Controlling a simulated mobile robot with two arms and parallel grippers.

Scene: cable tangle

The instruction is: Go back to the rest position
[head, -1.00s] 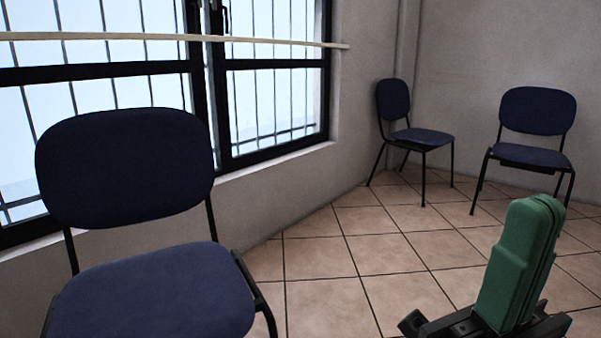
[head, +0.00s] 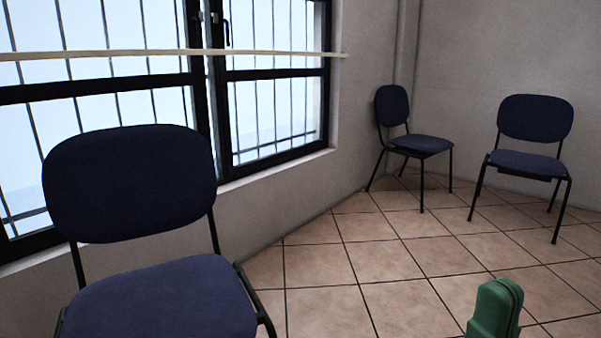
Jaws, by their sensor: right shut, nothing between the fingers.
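My right gripper (head: 497,301) shows at the bottom edge, right of centre, in the head view. Only the upper part of its green fingers is in view, and they are pressed together with nothing between them. The rest of the gripper and its arm are cut off by the frame. My left gripper is not in view. No cable shows in this view.
A dark blue chair (head: 160,300) stands close at the left. Two more chairs stand farther back, one in the corner (head: 420,144) and one at the right (head: 527,163). A barred window (head: 275,110) fills the left wall. The tiled floor (head: 370,260) between is clear.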

